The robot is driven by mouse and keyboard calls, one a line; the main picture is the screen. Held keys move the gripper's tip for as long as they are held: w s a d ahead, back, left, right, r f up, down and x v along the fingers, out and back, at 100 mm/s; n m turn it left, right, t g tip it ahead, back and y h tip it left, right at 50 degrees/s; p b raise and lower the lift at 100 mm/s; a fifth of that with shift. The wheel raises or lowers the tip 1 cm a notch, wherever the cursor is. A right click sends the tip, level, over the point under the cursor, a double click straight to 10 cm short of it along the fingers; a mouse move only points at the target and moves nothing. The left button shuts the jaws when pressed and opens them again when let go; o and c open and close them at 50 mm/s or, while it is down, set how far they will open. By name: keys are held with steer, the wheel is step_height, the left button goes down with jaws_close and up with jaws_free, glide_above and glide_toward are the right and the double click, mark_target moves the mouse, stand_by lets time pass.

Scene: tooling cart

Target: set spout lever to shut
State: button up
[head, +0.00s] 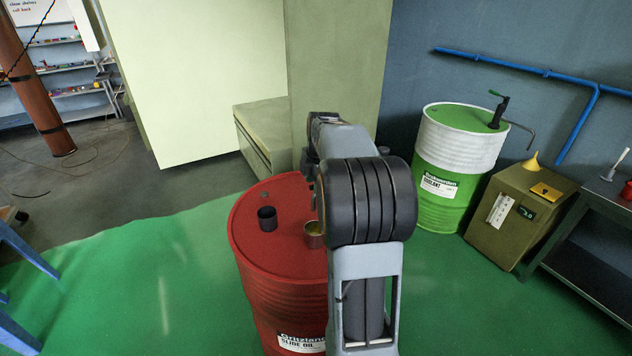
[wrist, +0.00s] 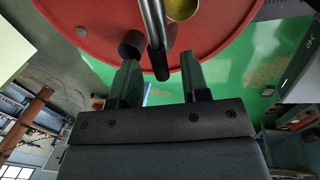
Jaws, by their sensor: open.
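In the wrist view, a grey metal bar with a dark end (wrist: 154,30) runs down from the top edge, its end between my two fingers. It looks like part of the spout or its lever; I cannot tell which, nor its setting. My gripper (wrist: 157,72) is open, with a finger on each side of the dark end and no clear contact. The red slide oil drum (head: 279,256) is below, and its top also shows in the wrist view (wrist: 85,14). In the head view, my arm hides the gripper and the bar.
On the drum top stand a black cup (head: 267,219) and a metal cup with yellow inside (head: 314,241). A green and white coolant drum (head: 461,143) with a pump stands at right, beside an olive cabinet (head: 513,222) with a yellow funnel.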

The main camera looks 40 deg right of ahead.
jaws_close()
stand_by(0.4)
